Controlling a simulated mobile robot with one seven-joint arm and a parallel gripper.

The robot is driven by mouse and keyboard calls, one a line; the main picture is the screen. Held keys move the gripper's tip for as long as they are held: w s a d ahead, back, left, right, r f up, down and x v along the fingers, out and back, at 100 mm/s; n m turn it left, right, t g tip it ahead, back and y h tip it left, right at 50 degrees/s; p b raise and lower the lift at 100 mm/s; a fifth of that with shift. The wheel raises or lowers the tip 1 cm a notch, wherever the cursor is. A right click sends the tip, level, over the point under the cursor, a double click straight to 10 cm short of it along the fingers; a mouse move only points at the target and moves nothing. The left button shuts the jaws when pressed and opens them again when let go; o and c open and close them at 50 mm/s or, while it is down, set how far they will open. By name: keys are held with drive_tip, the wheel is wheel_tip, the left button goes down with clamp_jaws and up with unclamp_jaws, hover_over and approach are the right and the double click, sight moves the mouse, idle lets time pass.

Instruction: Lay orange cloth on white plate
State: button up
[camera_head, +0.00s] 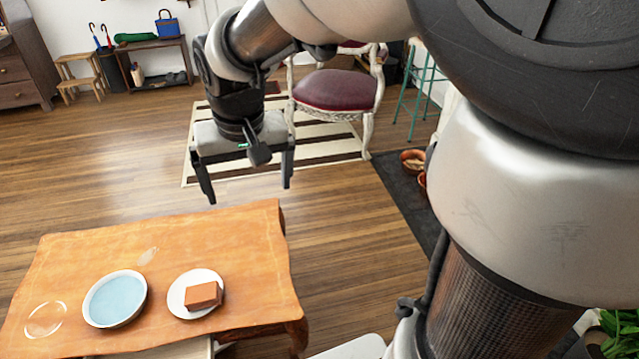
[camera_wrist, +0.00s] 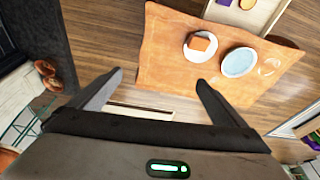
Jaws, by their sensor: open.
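An orange-brown, block-shaped item (camera_head: 203,295) lies on the white plate (camera_head: 184,282) on the wooden table; it may be the orange cloth, folded, but I cannot be sure. The wrist view also shows this item (camera_wrist: 201,43) on the plate (camera_wrist: 188,49). My gripper (camera_head: 247,190) is open and empty, pointing down in the air beyond the table's far edge, well apart from the plate. Its two fingers also show in the wrist view (camera_wrist: 160,79) with nothing between them.
A pale blue bowl (camera_head: 115,299) stands left of the plate on the table (camera_head: 215,240). A clear round dish (camera_head: 45,319) is further left. A red-seated chair (camera_head: 337,90) stands behind.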

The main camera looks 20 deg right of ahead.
drive_tip(key=s+d+r+t, duration=0.1)
drive_tip(key=s+d+r, duration=0.1)
drive_tip(key=s, duration=0.5)
drive_tip(key=s+d+r+t, duration=0.1)
drive_tip(key=s+d+r, duration=0.2)
drive_tip(key=s+d, duration=0.2)
drive_tip(key=s, duration=0.3)
drive_tip(key=shift+n, duration=0.3)
drive_tip(key=shift+s, duration=0.1)
